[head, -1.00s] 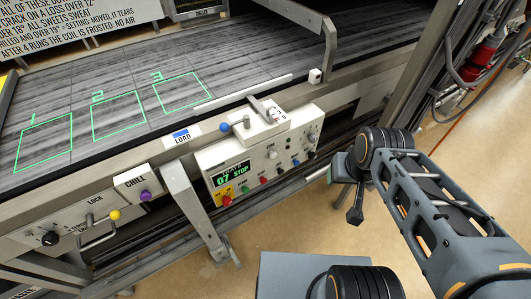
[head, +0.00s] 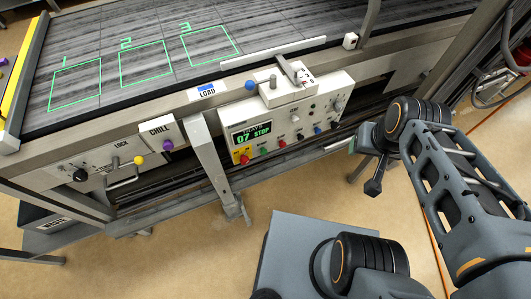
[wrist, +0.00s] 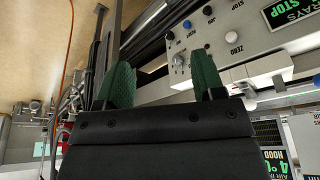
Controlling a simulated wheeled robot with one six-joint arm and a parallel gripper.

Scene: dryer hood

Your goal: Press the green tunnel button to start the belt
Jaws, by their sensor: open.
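A small green button (head: 264,152) sits just right of a red button on a yellow plate. My gripper (wrist: 165,78) is open and empty, its two green fingers apart in the wrist view. The box shows upside down beyond the fingers in that view, and nothing is between them. My arm stands right of the box in the head view, clear of the green button.
The dark belt (head: 140,60) has green outlined squares numbered 1 to 3. A purple knob (head: 168,145) marked CHILL and a yellow-tipped lock lever (head: 138,160) sit left of the box. A metal leg (head: 212,165) stands between. Floor below is largely open.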

